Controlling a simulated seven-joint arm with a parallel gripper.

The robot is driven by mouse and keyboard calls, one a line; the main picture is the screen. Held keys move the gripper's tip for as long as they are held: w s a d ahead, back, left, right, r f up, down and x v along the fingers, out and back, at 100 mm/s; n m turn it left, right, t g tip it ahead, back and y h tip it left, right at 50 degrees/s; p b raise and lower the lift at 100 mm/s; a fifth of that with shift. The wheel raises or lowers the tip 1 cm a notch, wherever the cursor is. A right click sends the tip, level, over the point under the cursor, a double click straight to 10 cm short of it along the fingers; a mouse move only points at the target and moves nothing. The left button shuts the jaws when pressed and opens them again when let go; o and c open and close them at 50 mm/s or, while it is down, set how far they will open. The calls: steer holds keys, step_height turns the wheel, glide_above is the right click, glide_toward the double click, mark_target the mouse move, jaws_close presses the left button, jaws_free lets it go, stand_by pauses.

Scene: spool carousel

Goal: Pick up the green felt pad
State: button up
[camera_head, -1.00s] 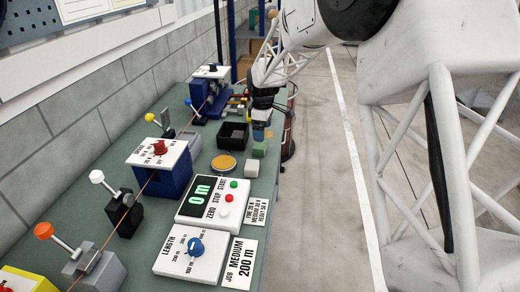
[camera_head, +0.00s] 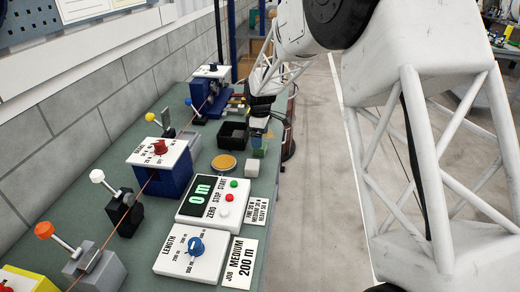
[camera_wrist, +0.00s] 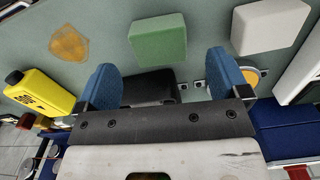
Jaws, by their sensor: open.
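The green felt pad (camera_wrist: 158,40) is a thick green block lying flat on the bench in the wrist view. It also shows, small and partly covered, in the head view (camera_head: 261,151). My gripper (camera_wrist: 165,77) has two blue fingers spread wide with nothing held between them. In the wrist view the pad lies just beyond the fingertips, roughly in line with the gap. In the head view my gripper (camera_head: 257,135) hangs close over the pad; I cannot tell the exact height.
A white block (camera_wrist: 268,26) lies to the right of the pad, with an amber patch (camera_wrist: 70,42) to the left. A black bin (camera_head: 233,135) and a yellow disc (camera_head: 224,162) are near my gripper. The control box (camera_head: 212,203) is nearer the camera.

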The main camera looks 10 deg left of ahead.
mark_target(261, 152)
steer(key=shift+f, duration=0.15)
steer(key=shift+f, duration=2.45)
steer(key=c, duration=1)
steer(key=shift+r, duration=0.1)
